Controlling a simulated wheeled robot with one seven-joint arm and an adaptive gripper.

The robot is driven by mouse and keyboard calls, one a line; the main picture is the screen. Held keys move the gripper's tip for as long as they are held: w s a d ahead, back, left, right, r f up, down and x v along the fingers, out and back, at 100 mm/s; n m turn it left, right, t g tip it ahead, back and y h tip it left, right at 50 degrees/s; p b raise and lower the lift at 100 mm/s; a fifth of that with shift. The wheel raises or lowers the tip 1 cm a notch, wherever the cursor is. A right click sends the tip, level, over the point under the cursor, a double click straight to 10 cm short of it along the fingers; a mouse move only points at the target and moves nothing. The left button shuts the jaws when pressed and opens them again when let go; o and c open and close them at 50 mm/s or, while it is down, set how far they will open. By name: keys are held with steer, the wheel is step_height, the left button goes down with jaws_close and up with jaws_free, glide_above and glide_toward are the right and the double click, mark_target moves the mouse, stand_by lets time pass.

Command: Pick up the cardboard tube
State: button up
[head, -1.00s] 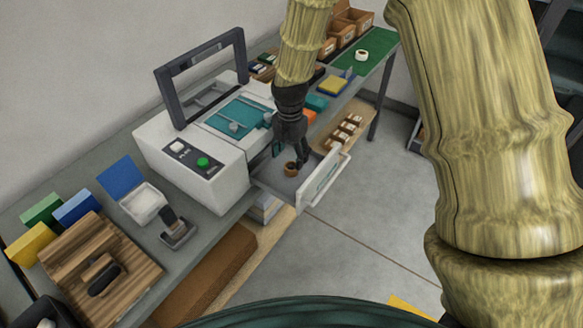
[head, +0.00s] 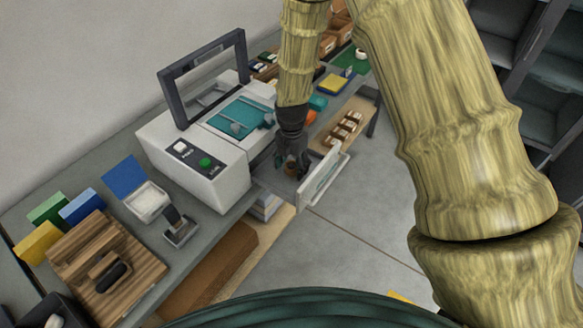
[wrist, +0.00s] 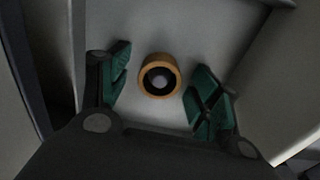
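The cardboard tube (wrist: 159,76) is a short brown ring with a dark hollow. It stands on end on the grey floor of an open drawer, and in the head view the tube (head: 291,168) is partly hidden by my gripper. My gripper (wrist: 162,90) is open in the wrist view, with one green-padded finger on each side of the tube and a gap on both sides. In the head view my gripper (head: 293,162) points down into the drawer (head: 323,181), close above the tube.
The drawer's pale front panel and side walls stand close around my gripper. A white machine (head: 193,160) with a raised dark frame is to the left. A wooden board (head: 135,262) lies on the bench. Small boxes on a shelf (head: 346,128) are behind the drawer.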

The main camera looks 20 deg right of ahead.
steer(key=c, duration=0.7)
steer(key=shift+c, duration=0.2)
